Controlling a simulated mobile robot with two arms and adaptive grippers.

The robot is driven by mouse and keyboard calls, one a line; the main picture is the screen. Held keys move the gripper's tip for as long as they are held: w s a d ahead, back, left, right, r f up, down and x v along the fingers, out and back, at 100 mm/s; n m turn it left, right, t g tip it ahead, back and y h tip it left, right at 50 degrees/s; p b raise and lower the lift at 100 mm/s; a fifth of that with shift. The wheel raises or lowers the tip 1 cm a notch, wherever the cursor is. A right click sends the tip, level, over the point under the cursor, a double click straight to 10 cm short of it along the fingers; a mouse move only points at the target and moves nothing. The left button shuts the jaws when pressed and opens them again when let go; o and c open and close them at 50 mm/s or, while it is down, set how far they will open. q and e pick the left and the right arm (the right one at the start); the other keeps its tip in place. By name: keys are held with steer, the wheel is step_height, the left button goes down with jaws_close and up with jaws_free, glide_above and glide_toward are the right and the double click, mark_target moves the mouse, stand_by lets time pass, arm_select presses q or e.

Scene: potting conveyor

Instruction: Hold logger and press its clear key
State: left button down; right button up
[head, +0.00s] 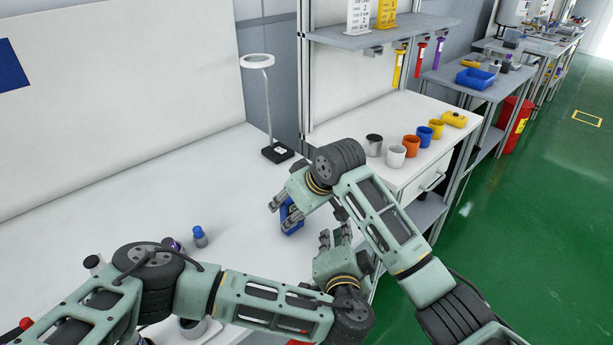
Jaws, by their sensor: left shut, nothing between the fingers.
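The logger (291,216) is a small blue device over the white bench, largely covered by the fingers around it; its clear key cannot be made out. My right gripper (285,207), on the arm from the right, is shut on the logger. My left gripper (335,238), on the arm from the left, is shut and empty, with its fingers pointing up the picture. It is just right of and below the logger in the picture, apart from it.
A ring lamp (278,153) stands at the bench's back. A blue-capped bottle (200,238) stands at left, close to my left arm. Several cups, including an orange one (411,146), line the side table (390,112). The middle of the white bench (150,205) is clear.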

steer(key=o, duration=0.4)
